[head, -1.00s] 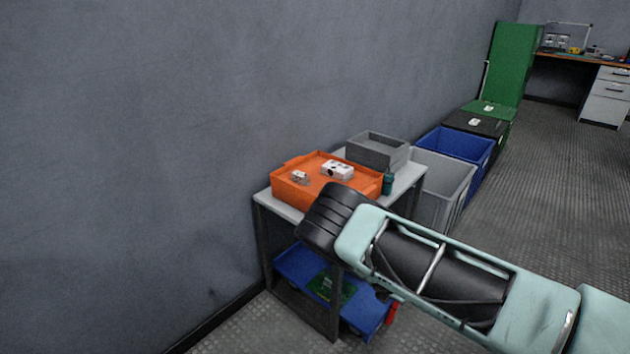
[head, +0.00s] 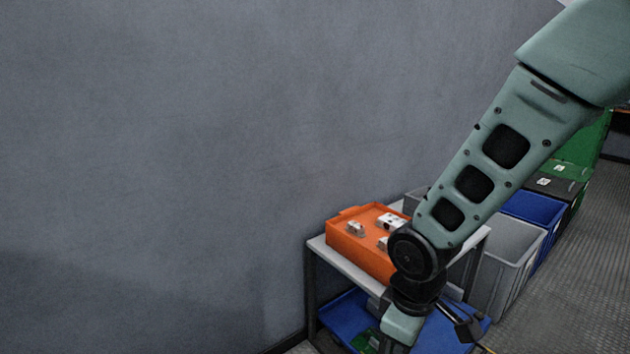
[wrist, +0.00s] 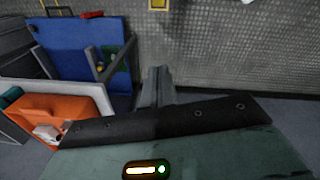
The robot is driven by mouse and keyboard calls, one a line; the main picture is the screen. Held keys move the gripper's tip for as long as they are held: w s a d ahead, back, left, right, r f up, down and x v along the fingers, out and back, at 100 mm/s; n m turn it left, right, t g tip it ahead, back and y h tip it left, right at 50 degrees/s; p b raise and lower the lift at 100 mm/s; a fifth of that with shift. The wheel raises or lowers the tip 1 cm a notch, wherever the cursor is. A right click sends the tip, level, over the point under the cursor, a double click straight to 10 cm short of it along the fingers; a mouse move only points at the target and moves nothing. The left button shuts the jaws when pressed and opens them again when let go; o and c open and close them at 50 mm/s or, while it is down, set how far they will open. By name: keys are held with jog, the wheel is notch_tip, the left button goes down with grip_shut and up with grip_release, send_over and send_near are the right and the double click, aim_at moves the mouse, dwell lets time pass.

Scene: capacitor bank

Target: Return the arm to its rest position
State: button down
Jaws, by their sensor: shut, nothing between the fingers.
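My arm (head: 490,160) comes down from the upper right in the head view and bends at a dark joint (head: 416,255) in front of the small table. My gripper (wrist: 157,84) shows in the wrist view with its grey fingers together and nothing between them. In the wrist view it is apart from the table and the orange tray, with patterned floor beyond it. In the head view I cannot make out its fingertips clearly.
An orange tray (head: 350,243) with several small white parts sits on the table (head: 318,243), partly hidden by my arm. A blue tray (head: 340,312) is on the lower shelf. Grey (head: 508,262) and blue (head: 540,208) bins stand to the right. A bare wall fills the left.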

jog(key=s+r+m, duration=0.2)
jog(key=s+r, duration=0.3)
jog(key=s, duration=0.3)
jog(key=s+r+m, duration=0.1)
jog(key=s+r, duration=0.5)
jog(key=s, duration=0.3)
notch_tip(320, 180, up, 27)
jog(key=p, duration=2.8)
jog(key=shift+w+g+y, duration=0.35)
jog(key=shift+g+y, duration=0.05)
